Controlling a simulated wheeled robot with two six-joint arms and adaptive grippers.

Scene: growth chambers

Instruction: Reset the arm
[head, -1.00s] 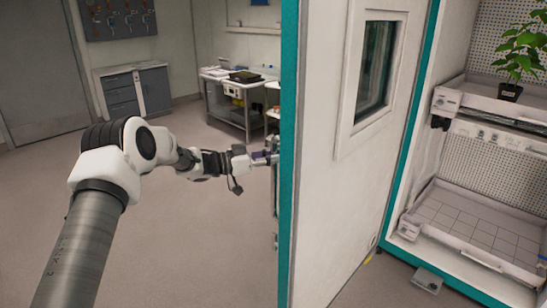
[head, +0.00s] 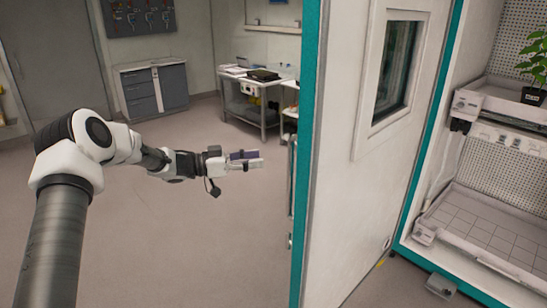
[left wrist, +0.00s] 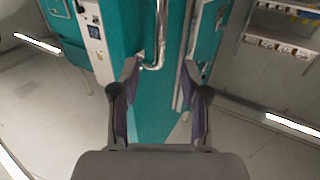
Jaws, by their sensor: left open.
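My left arm reaches in from the left in the head view. Its gripper (head: 257,159) is open and empty, pointing right, a little to the left of the open chamber door (head: 350,200). The left wrist view shows the two fingers (left wrist: 160,95) spread apart with nothing between them. Beyond them in that view is a teal panel with a metal bar handle (left wrist: 158,50). The handle also shows edge-on in the head view (head: 291,190), apart from the fingers. My right gripper is not in view.
The open growth chamber (head: 480,215) at right holds shelves and a potted plant (head: 537,70). A cart (head: 250,110) and a grey cabinet (head: 153,92) stand at the back. The floor (head: 190,240) around the left arm is clear.

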